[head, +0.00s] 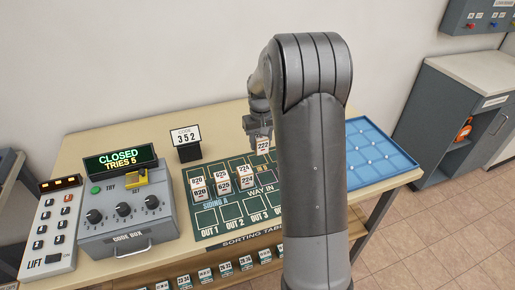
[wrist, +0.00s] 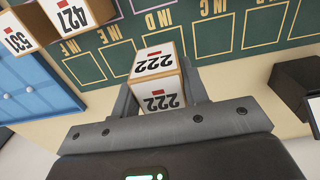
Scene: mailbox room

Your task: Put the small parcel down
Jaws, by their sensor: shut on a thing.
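The small parcel (head: 263,145), a light brown box with white labels reading 222, is held over the far part of the green sorting mat (head: 207,234). In the wrist view the parcel (wrist: 154,61) sits between the two fingers of my gripper (wrist: 158,88), which is shut on it. In the head view my gripper (head: 259,132) is partly hidden by my own arm. I cannot tell whether the parcel touches the mat.
Several parcels (head: 221,184) stand on the mat at left; parcels 427 (wrist: 72,17) and 531 (wrist: 19,38) show in the wrist view. A code stand (head: 187,142) reads 352. The code box (head: 127,214) is at left, a blue tray (head: 372,172) at right.

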